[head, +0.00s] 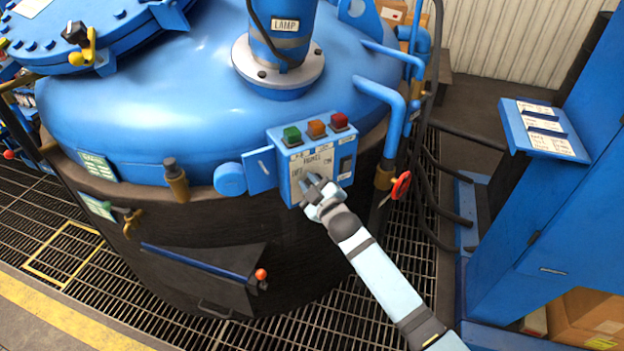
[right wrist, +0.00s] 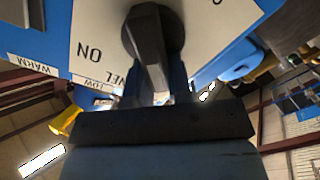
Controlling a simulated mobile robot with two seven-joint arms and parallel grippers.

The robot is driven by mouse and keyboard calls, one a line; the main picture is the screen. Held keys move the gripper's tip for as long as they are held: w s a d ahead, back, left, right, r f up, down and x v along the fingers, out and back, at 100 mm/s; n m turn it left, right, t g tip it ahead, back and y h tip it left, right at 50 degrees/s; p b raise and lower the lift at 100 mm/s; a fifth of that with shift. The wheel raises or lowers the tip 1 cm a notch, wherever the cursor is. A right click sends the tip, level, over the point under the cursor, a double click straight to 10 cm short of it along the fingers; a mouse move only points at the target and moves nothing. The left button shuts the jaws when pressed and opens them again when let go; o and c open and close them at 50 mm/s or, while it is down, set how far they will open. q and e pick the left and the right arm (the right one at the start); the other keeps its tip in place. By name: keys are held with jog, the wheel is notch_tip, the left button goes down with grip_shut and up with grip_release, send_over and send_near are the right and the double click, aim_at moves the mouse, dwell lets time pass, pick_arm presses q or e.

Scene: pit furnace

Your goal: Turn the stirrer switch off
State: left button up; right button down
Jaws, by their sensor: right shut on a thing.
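A blue control box (head: 283,172) is mounted on the side of the blue-topped vessel. Its pale plate (head: 322,157) carries small lettering, mostly too small to read. My right gripper (head: 319,187) is at this plate and hides the knob there in the head view. In the right wrist view the black rotary knob (right wrist: 152,35) sits on the pale plate (right wrist: 95,25), between the fingers of my right gripper, which is shut on it. The word ON is left of the knob in that view. I cannot read which switch it is. My left gripper is not in view.
Green (head: 291,136), orange (head: 316,129) and red (head: 339,122) buttons top the box. A dark rocker switch (head: 345,164) is right of the plate. Metal grating (head: 310,325) lies below.

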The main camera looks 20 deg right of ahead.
jog(key=shift+a+f+n, duration=0.1)
jog(key=shift+f+n, duration=0.05)
jog(key=shift+n, duration=0.25)
jog(key=c, duration=1)
grip_release()
jog(key=shift+c, duration=0.2)
jog(key=shift+s, duration=0.1)
jog(key=v, duration=1.3)
jog(key=shift+s, duration=0.35)
